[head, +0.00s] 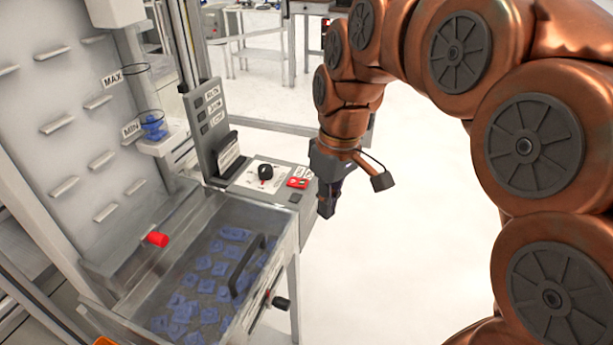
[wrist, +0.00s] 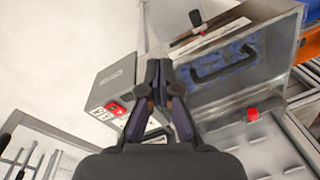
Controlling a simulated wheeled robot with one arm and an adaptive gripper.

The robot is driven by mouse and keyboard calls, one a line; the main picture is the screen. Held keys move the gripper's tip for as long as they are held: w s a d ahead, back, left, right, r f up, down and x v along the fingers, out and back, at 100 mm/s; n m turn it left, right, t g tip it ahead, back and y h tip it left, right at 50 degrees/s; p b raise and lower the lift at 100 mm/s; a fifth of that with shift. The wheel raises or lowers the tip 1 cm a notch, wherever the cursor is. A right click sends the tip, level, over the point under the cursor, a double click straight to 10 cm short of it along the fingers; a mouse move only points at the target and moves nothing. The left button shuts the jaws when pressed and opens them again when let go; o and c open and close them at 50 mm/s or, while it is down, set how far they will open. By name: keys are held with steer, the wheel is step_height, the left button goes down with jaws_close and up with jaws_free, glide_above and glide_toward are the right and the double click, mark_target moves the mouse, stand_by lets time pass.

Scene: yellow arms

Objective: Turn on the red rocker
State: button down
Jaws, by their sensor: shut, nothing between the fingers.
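The red rocker (head: 298,182) is a small red switch on the grey control box (head: 245,180), near its right end in the head view. In the wrist view the red rocker (wrist: 115,108) shows just left of my fingers. My gripper (head: 325,212) is shut and empty, pointing down to the right of the box in the head view, apart from the rocker. In the wrist view my gripper's fingertips (wrist: 158,65) meet over the box and hide part of its top. Which way the rocker is tipped is too small to tell.
A black knob (head: 265,171) stands on the box beside the rocker. A tray with a black handle (head: 248,265) holds several blue pieces, with a red knob (head: 157,239) at its back. A tall panel (head: 75,110) rises at left. Open floor lies right.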

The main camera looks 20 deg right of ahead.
steer(key=w+d+r+n+t, duration=0.1)
steer(key=w+n, duration=0.1)
steer(key=w, duration=0.8)
steer(key=w+d+r+n+y+b, duration=0.1)
steer(key=w+d+n, duration=0.1)
steer(key=w, duration=0.9)
steer(key=shift+d+r+n+t, duration=0.3)
steer(key=shift+r+n+t, duration=0.1)
steer(key=shift+n, duration=0.2)
steer(key=shift+w+f, duration=0.1)
steer(key=shift+f, duration=0.05)
steer(key=p, duration=0.2)
glide_above(304, 182)
steer(key=f, duration=1)
steer(key=shift+s+f, duration=0.25)
steer(key=shift+f, duration=0.1)
steer(key=shift+d+f+p, duration=0.15)
steer(key=shift+f+p, duration=0.35)
steer(key=shift+f, duration=0.85)
steer(key=shift+s+d+f+y+b, duration=0.15)
steer(key=shift+f+b, duration=0.15)
steer(key=shift+b, duration=0.35)
steer(key=shift+w+f+y+b, duration=0.15)
steer(key=shift+f+b, duration=0.15)
steer(key=shift+b, duration=0.3)
steer(key=shift+s+r+t, duration=0.1)
steer(key=shift+r+t, duration=0.15)
steer(key=shift+t, duration=0.05)
steer(key=shift+r, duration=0.15)
